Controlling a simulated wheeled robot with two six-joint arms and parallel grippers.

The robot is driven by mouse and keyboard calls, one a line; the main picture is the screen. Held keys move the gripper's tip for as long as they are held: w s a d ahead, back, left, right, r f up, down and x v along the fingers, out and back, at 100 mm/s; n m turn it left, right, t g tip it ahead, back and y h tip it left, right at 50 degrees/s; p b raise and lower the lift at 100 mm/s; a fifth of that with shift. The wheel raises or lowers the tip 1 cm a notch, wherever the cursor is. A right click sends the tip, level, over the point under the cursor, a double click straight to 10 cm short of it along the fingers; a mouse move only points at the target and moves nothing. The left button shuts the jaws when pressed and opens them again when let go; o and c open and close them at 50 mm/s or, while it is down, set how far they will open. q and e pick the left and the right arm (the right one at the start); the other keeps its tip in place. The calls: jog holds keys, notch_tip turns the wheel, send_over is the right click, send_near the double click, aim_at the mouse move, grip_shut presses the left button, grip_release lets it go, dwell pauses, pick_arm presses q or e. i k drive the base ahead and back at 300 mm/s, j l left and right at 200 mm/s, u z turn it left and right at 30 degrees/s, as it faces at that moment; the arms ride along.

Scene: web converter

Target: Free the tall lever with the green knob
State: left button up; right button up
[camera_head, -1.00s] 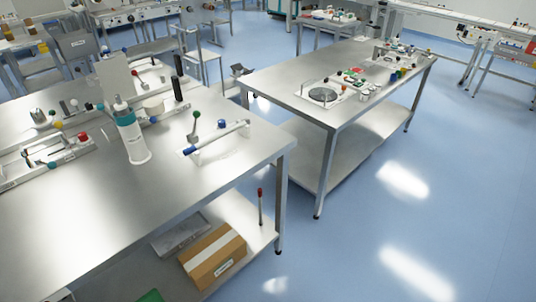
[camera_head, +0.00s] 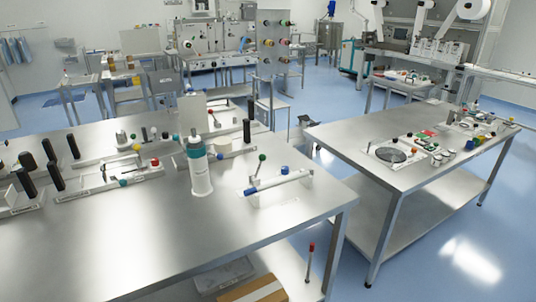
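A lever with a dark green knob (camera_head: 262,157) stands tilted at the right part of the near steel table. A white bar with a blue end (camera_head: 279,182) lies across in front of the lever's foot on a small clear stand. How the bar and lever touch is too small to tell. Neither of my grippers is in view.
A white bottle with a teal band (camera_head: 198,165) stands left of the lever on the near table (camera_head: 150,240). Black-handled fixtures (camera_head: 55,177) fill the table's left side. A second steel table (camera_head: 430,178) stands at right, with blue floor between. The near table's front is bare.

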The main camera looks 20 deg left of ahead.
aim_at(262, 156)
jog(key=u, duration=0.25)
jog(key=i+l+u, duration=0.15)
jog(key=u, duration=0.25)
jog(key=i+l+u, duration=0.15)
jog(key=u, duration=0.25)
jog(key=l+u, duration=0.4)
jog(key=i+l+u, duration=0.1)
jog(key=l+u, duration=0.2)
jog(key=u, duration=0.15)
jog(key=l+u, duration=0.2)
jog(key=l, duration=1.4)
